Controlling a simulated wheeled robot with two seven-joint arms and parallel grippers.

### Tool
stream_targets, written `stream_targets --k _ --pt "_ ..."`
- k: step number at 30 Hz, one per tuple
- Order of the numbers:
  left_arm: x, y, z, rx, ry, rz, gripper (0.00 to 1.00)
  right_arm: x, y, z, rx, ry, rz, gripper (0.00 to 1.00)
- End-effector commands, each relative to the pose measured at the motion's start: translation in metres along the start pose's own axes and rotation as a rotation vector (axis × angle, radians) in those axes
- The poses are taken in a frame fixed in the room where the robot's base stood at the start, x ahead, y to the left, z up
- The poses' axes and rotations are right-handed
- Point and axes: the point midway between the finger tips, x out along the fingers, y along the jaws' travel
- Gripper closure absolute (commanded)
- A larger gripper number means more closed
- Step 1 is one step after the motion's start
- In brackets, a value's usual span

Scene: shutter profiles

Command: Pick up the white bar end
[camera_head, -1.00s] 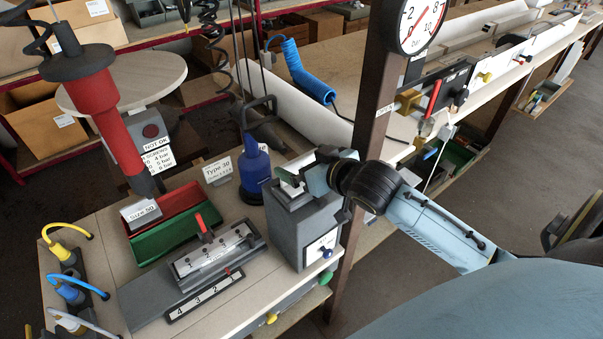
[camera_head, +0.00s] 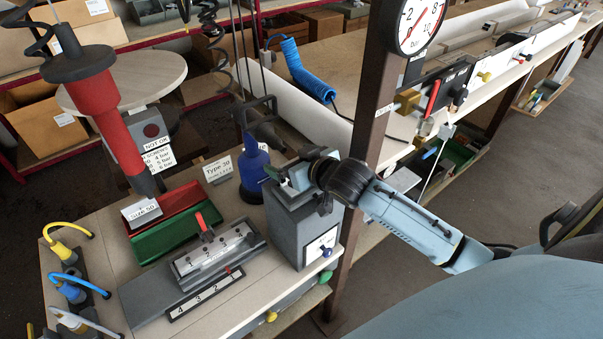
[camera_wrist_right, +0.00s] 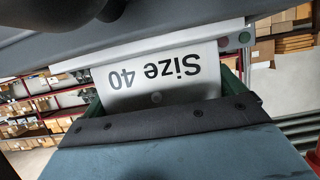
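A long white bar (camera_head: 312,112) lies across the back of the bench in the head view, partly behind the dark post. I cannot tell whether one of its ends is the bar end of the task. My right gripper (camera_head: 283,178) is over the top of a grey block (camera_head: 297,228), with a small green part at its tip. Its fingers are too small and covered to read. In the right wrist view, a white plate marked "Size 40" (camera_wrist_right: 160,78) fills the middle, upside down, with green edges beside it. My left gripper is not in view.
A blue bottle-shaped piece (camera_head: 252,172) and a "Type 30" sign (camera_head: 218,168) stand left of the gripper. Red and green bins (camera_head: 178,235) and a numbered fixture (camera_head: 215,250) are on the front bench. A dark post (camera_head: 372,110) with a gauge rises close to my right arm.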

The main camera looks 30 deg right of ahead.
Motion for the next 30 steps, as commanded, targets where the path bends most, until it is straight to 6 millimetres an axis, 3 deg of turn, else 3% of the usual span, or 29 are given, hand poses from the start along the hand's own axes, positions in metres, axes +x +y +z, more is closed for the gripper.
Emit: stream_targets --k 3,11,24,30 --pt "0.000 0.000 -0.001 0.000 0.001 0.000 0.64 0.000 0.000 0.000 -0.001 0.001 0.000 0.32" --pt "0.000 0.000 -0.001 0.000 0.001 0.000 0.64 -0.002 0.000 -0.005 -0.001 0.003 0.000 0.32" --pt "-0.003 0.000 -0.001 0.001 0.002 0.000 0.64 -0.032 0.000 -0.078 -0.002 0.005 0.000 0.32" --pt "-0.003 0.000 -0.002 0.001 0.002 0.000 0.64 -0.038 0.000 -0.093 0.000 0.002 0.000 0.32"
